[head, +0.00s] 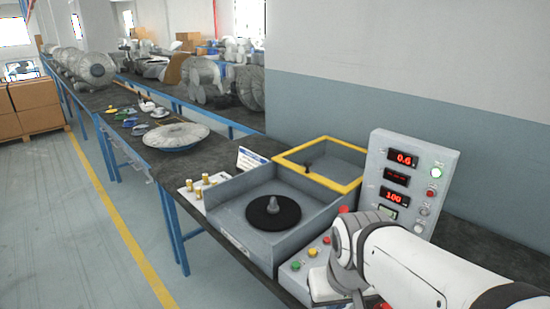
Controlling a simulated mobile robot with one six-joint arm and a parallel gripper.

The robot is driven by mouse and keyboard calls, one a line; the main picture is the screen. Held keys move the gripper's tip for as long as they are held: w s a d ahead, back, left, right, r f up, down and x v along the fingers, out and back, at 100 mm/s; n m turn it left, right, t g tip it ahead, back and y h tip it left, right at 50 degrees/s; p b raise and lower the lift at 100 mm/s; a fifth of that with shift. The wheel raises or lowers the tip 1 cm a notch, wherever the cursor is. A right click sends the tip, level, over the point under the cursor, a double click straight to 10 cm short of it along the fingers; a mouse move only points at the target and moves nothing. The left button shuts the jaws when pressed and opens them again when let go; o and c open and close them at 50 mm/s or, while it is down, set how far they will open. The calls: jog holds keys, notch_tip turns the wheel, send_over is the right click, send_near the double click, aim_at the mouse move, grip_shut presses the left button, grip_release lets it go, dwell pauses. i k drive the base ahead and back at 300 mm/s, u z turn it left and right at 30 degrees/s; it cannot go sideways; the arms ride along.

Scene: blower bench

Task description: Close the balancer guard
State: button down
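The balancer is a grey open-topped box (232,190) on the dark bench, with a black round plate (273,218) and a small grey spindle (272,204) inside. The balancer guard (310,176), a yellow-rimmed frame with a dark handle, is swung back behind the box. The box's top is uncovered and the plate is in plain view. My white arm reaches in from the lower right, in front of the control panel. Its wrist is to the right of the box, apart from the guard. My gripper's fingers do not show.
A control panel (374,170) with red displays stands right of the guard. A console with coloured buttons (296,266) lies between the box and my arm. Brass pieces (198,193), a white sign (251,160) and a large finned disc (176,136) are on the bench to the left.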

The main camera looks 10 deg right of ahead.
aim_at(343, 190)
jog(key=u, duration=2.05)
jog(key=i, duration=2.15)
jog(key=z, duration=3.2)
jog(key=i, duration=1)
